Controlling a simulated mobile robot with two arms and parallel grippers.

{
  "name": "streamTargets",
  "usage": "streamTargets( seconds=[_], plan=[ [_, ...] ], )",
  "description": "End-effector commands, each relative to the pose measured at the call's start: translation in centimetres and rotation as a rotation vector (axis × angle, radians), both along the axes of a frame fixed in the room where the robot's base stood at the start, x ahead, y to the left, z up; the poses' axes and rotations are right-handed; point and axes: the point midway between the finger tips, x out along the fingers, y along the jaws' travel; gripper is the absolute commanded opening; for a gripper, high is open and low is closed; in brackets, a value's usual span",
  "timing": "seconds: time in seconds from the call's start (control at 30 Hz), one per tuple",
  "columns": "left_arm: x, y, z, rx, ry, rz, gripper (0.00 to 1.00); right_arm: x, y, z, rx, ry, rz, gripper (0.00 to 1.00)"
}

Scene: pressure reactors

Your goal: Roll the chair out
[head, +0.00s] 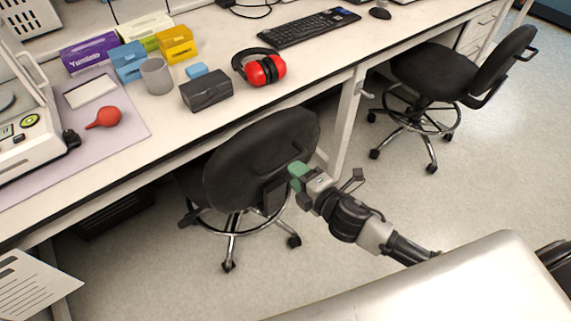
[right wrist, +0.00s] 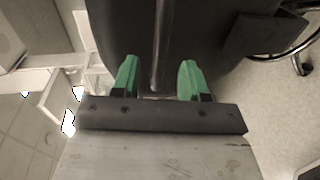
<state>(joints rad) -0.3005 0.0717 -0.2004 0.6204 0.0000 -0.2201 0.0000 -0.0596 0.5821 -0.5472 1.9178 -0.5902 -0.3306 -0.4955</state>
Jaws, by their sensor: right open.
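A black office chair (head: 262,160) with a chrome foot ring and castors stands in front of the bench, its seat partly under the bench top. Its backrest faces me. My right gripper (head: 300,176) with green fingers is at the right side of the backrest's rear. In the right wrist view the open green fingers (right wrist: 160,80) point at the chair's dark back (right wrist: 125,35), and a thin metal bar (right wrist: 160,45) runs between them. I cannot tell whether the fingers touch the chair. My left gripper is not in view.
A second black chair (head: 435,75) stands at the bench farther right. The white bench (head: 120,150) carries boxes, a grey cup, red earmuffs (head: 262,68) and a keyboard (head: 308,28). A bench leg (head: 348,120) stands between the chairs. Floor (head: 400,200) behind the chairs is clear.

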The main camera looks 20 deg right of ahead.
Motion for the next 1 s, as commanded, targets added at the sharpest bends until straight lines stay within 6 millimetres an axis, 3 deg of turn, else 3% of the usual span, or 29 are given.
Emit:
streamTargets(
  seconds=[0.1, 0.3, 0.67, 0.97, 1.0],
  plan=[
    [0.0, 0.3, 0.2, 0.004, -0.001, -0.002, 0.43, 2.1, 0.7, -0.3, 0.001, -0.001, -0.001, 0.44],
    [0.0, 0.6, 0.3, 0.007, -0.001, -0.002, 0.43, 4.2, 1.5, -0.9, 0.002, 0.0, 0.0, 0.44],
    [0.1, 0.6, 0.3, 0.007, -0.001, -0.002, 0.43, 4.7, 1.7, -1.1, 0.001, 0.001, 0.0, 0.44],
    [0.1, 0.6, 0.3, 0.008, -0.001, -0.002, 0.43, 4.7, 1.7, -1.1, 0.002, 0.002, 0.0, 0.01],
    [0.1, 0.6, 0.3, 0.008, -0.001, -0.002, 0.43, 4.7, 1.7, -1.1, 0.002, 0.002, 0.0, 0.0]
  ],
)
